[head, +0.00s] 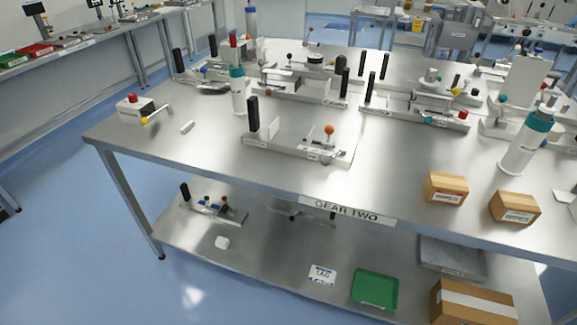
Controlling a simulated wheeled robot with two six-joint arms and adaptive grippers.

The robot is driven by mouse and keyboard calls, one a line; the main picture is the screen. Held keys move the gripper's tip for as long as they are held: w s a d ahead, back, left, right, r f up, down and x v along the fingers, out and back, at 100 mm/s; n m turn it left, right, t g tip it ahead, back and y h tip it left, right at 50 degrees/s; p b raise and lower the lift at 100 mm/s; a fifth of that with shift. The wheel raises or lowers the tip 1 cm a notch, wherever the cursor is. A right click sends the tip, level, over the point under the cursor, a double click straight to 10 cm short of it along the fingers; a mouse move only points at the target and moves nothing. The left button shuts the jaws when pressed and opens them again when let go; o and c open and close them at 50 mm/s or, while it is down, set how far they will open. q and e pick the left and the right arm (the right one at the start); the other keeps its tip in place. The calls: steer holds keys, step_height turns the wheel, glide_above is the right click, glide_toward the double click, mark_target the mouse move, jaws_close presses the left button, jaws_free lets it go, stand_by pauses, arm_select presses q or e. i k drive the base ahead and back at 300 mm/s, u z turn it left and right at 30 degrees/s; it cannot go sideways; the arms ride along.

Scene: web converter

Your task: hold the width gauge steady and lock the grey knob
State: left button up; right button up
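A low metal fixture (275,146) lies near the front edge of the steel table (390,175). It has a black upright handle (253,114) at its left end, a white plate and an orange ball knob (329,130) toward its right end. A small grey round part (325,158) shows at its front right; it may be the grey knob. Several similar fixtures stand behind it, and I cannot read their labels well enough to tell which is the width gauge. Neither of my grippers is in view.
White bottles with teal caps stand at left (239,95) and right (520,148). Two cardboard boxes (446,188) (514,207) sit at the front right. A white box with a red button (135,108) is at the left. The tabletop between the front fixture and boxes is clear.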

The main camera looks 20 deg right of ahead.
mark_target(326, 160)
steer(key=u, duration=0.65)
steer(key=i, duration=1.05)
steer(key=z, duration=0.85)
